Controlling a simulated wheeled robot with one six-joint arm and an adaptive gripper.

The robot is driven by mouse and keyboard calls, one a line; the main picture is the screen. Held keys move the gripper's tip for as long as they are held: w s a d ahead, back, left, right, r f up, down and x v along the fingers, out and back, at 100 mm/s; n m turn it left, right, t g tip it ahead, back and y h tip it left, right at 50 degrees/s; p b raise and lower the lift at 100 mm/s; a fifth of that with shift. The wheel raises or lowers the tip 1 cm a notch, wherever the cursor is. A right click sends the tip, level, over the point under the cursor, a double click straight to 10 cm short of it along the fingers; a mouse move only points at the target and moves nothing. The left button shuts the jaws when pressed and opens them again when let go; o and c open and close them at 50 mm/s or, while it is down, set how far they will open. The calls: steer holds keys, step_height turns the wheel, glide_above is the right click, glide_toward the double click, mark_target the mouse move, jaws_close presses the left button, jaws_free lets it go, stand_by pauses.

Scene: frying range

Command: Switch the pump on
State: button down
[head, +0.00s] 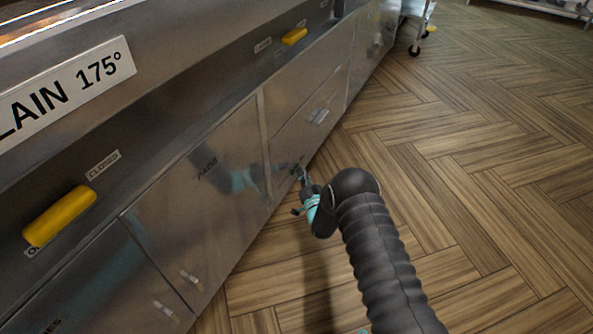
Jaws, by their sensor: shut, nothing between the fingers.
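My gripper (299,173) is at the front of the steel frying range, low down near the floor, with its fingers pointing at the cabinet front. It is shut and holds nothing. Its tip is close to the panel by a seam between two doors; I cannot tell whether it touches. I cannot make out a pump switch; the area at the fingertips is small and partly covered by my gripper.
A yellow lever (60,215) sticks out at the left under a "CLOSED" label (102,165); another yellow lever (294,36) is farther along. The wooden floor (480,170) is clear to a wheeled cart (416,30).

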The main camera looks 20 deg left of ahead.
steer(key=shift+a+f, duration=0.1)
steer(key=shift+a, duration=0.05)
stand_by(0.3)
steer(key=shift+a+b, duration=0.3)
steer(key=shift+b, duration=0.3)
steer(key=shift+d, duration=0.55)
steer(key=shift+s+d, duration=0.15)
steer(key=shift+d, duration=1.3)
steer(key=shift+s+d, duration=0.1)
steer(key=shift+d, duration=1.35)
